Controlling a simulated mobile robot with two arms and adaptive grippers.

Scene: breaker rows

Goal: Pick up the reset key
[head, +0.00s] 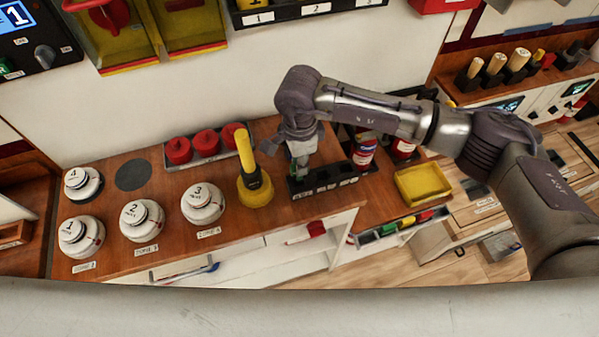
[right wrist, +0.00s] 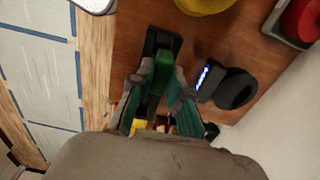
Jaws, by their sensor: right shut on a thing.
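My right gripper (head: 300,168) reaches down over the far-left end of a black slotted holder (head: 335,180) on the wooden counter. In the right wrist view its fingers (right wrist: 163,92) are closed around a green piece (right wrist: 163,72), which I take to be the reset key. The green piece is at the black holder (right wrist: 161,40); whether it still sits in a slot I cannot tell. Its lower part is hidden by the fingers and the holder. My left gripper is not in view.
Numbered white detectors (head: 142,220) stand at left. A dark device (right wrist: 237,88) lies beside the holder.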

